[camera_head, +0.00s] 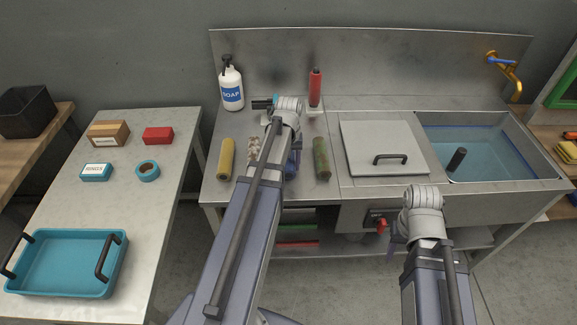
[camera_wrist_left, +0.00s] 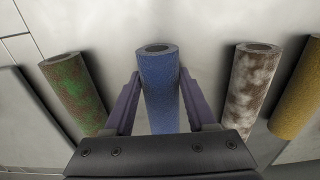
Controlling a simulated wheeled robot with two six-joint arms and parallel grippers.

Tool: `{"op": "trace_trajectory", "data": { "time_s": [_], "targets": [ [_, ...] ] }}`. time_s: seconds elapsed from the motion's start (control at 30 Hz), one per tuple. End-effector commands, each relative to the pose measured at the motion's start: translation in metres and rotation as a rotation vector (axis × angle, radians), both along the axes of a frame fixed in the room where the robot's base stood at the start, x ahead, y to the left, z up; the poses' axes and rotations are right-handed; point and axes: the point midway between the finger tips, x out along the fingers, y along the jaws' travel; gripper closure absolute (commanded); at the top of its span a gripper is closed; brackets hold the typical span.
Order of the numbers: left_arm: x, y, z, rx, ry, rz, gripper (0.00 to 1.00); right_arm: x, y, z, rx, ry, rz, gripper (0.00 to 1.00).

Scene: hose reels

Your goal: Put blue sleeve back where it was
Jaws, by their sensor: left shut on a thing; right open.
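The blue sleeve (camera_wrist_left: 160,85) is between the two fingers of my left gripper (camera_wrist_left: 159,76), which is shut on it. In the left wrist view it lies between the green-red sleeve (camera_wrist_left: 74,90) and the brown-white mottled sleeve (camera_wrist_left: 247,85). In the head view my left arm hides most of the blue sleeve (camera_head: 294,163). I cannot tell whether it touches the counter. My right gripper (camera_head: 394,248) is open and empty, in front of the sink unit and mostly hidden by its wrist.
A yellow sleeve (camera_head: 226,158) lies left of the mottled one on the steel counter (camera_head: 210,188). A soap bottle (camera_head: 231,88) and a red bottle (camera_head: 315,88) stand behind. A lidded section (camera_head: 380,140) and a water-filled basin (camera_head: 490,160) are to the right.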

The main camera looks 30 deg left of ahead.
Motion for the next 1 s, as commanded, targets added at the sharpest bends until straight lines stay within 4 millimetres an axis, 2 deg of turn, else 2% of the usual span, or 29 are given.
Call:
{"op": "trace_trajectory", "data": {
  "time_s": [0.17,0.2,0.43,0.77,1.0],
  "targets": [
    [0.0,0.0,-0.004,0.0,0.0,0.0,1.0,0.0,0.0,-0.004,0.0,0.0,0.0,0.5],
    [0.0,0.0,-0.003,0.0,0.0,0.0,0.41,0.0,0.0,-0.003,0.0,0.0,0.0,0.5],
    [0.0,0.0,-0.003,0.0,0.0,0.0,0.15,0.0,0.0,-0.003,0.0,0.0,0.0,0.5],
    [0.0,0.0,-0.001,0.0,0.0,0.0,0.14,0.0,0.0,-0.001,0.0,0.0,0.0,0.5],
    [0.0,0.0,0.013,0.0,0.0,0.0,0.14,0.0,0.0,0.014,0.0,0.0,0.0,0.5]
  ]
}}
